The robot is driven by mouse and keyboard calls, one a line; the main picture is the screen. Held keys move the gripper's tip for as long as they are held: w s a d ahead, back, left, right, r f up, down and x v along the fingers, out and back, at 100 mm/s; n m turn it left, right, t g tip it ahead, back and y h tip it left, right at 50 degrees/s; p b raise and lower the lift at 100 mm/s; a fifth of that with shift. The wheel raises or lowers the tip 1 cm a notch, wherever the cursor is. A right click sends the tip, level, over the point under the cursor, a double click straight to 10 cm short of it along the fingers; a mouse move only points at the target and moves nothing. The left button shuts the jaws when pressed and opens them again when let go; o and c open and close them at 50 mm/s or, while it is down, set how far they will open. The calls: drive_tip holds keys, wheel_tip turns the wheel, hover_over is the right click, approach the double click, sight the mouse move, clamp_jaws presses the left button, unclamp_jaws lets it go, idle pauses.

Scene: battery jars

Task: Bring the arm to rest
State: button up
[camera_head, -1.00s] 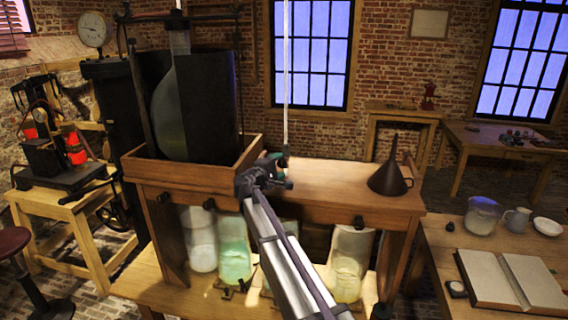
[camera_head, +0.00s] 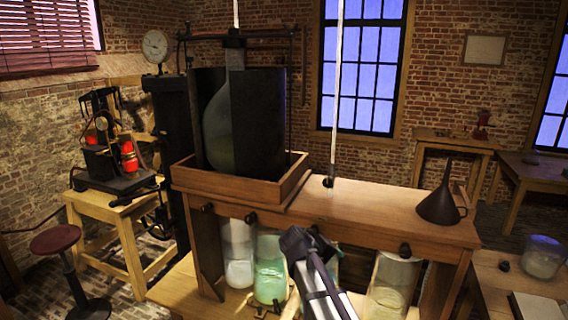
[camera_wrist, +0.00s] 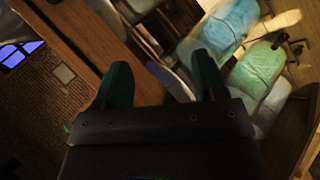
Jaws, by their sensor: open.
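My gripper (camera_wrist: 162,84) shows in the wrist view with its two dark green fingers apart and nothing between them. In the head view my arm rises from the bottom centre, in front of the wooden bench (camera_head: 375,207); the fingers are hidden there. Glass jars stand on the shelf under the bench top: a whitish one (camera_head: 238,262), a green one (camera_head: 270,270) and a pale yellowish one (camera_head: 389,285). My arm partly hides another jar between them. In the wrist view, a bluish jar (camera_wrist: 229,28) and a greenish jar (camera_wrist: 262,66) lie beyond the right finger.
A dark funnel (camera_head: 441,203) stands on the bench's right part. A tall dark apparatus with a glass vessel (camera_head: 217,130) stands in a wooden tray (camera_head: 228,186) at the left. A thin pale rod (camera_head: 336,100) rises from the bench top. A stool (camera_head: 56,240) stands at the far left.

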drive_tip(key=s+d+f+m+g+y+b, duration=0.1)
drive_tip(key=s+f+y+b, duration=0.3)
drive_tip(key=s+f, duration=0.6)
drive_tip(key=s+d+f+m+g+y+b, duration=0.1)
drive_tip(key=s+f+m+g+y+b, duration=0.2)
drive_tip(key=s+f+b, duration=0.6)
drive_tip(key=s+f+y, duration=0.1)
drive_tip(key=s+f, duration=0.1)
drive_tip(key=s, duration=0.2)
drive_tip(key=shift+s+g, duration=0.25)
drive_tip(key=shift+g, duration=0.05)
drive_tip(key=shift+d, duration=0.1)
